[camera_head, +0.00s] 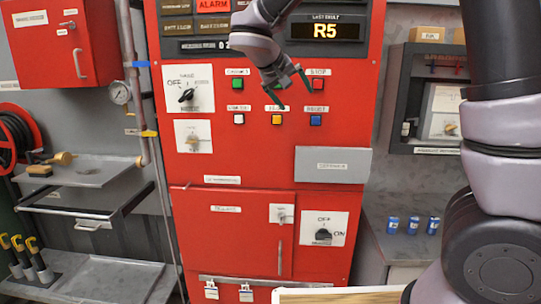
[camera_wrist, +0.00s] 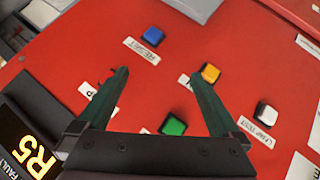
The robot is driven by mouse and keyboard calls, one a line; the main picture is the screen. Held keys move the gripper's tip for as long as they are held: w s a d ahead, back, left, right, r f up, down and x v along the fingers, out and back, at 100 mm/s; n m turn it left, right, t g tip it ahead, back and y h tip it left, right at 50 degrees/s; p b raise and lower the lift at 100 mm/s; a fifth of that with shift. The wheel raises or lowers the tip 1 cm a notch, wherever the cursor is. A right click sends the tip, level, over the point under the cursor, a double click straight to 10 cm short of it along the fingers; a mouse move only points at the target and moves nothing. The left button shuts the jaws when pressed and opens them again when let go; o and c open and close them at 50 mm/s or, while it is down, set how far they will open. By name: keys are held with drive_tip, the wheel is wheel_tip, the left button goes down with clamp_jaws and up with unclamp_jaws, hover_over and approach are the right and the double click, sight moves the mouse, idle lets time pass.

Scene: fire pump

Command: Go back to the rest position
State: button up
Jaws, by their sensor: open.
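My gripper (camera_head: 296,95) is open and empty in front of the upper part of the red pump control panel (camera_head: 235,155). In the head view its fingers point down toward the button rows, between the green button (camera_head: 237,84) and the red button (camera_head: 317,85). In the wrist view the two fingers (camera_wrist: 158,76) are spread wide. The green button (camera_wrist: 173,126) shows between them and the blue button (camera_wrist: 152,36) beyond their tips. The yellow button (camera_wrist: 210,73) is by the right fingertip; the red button is mostly hidden behind the left finger. I cannot tell whether the fingers touch the panel.
The display (camera_head: 325,32) reads R5 near my wrist. A rotary knob (camera_head: 187,95) sits at left and an ON/OFF knob (camera_head: 323,235) lower right. A grey box (camera_head: 333,165) is below the buttons. Small blue cylinders (camera_head: 412,226) stand on the right shelf. A metal cart (camera_head: 80,170) stands left.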

drive_tip(key=s+d+m+g+y, duration=0.35)
drive_tip(key=s+d, duration=0.45)
drive_tip(key=d, duration=0.6)
drive_tip(key=s+d+r+m+t+y, duration=0.1)
drive_tip(key=s+d+y, duration=0.1)
drive_tip(key=s, duration=0.5)
drive_tip(key=s+d+m+t+y, duration=0.1)
drive_tip(key=s+d+y, duration=0.1)
drive_tip(key=s, duration=0.5)
drive_tip(key=shift+d+r, duration=0.35)
drive_tip(key=shift+d, duration=0.1)
drive_tip(key=shift+s+m, duration=0.1)
drive_tip(key=shift+m, duration=0.15)
